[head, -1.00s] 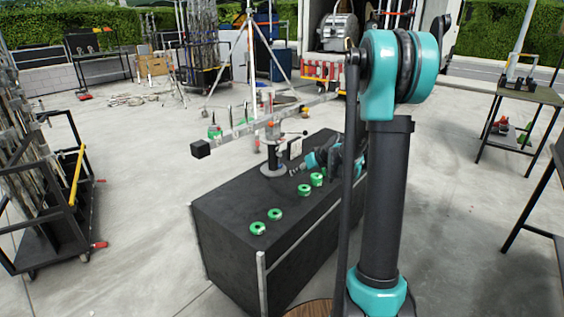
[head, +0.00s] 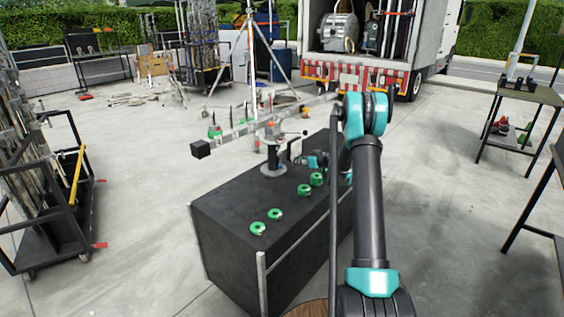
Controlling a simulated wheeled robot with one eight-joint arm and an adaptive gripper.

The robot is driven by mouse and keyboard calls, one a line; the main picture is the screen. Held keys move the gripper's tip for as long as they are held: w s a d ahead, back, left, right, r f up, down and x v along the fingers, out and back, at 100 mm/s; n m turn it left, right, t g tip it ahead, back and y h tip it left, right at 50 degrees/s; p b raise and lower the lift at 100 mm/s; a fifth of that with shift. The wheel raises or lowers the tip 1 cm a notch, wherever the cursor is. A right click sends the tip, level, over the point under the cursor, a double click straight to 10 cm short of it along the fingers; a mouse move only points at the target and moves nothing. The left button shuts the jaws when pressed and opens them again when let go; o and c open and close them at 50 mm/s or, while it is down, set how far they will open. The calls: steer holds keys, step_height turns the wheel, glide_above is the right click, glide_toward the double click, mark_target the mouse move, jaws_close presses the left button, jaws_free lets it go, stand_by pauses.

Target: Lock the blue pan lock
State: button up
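A pan head on a round grey base (head: 273,170) stands upright on a black case (head: 235,207), left of my arm. A long grey bar (head: 235,134) with a dark block at its left end rests across its top. A small lever with a dark knob sticks out at the head's right side. I cannot make out a blue pan lock at this size. My gripper (head: 301,160) is close to the right of the head, small and partly hidden by my own arm. I cannot tell whether its fingers are open or touch the head.
Several green round pieces (head: 275,214) lie on the case top in front of the head. A tripod (head: 249,60) stands behind. A cart (head: 50,200) is at left, a table (head: 520,92) at right and a truck (head: 385,60) behind. Open concrete lies between.

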steer(key=x, duration=1.4)
steer(key=shift+w+a+f, duration=0.25)
jaws_close()
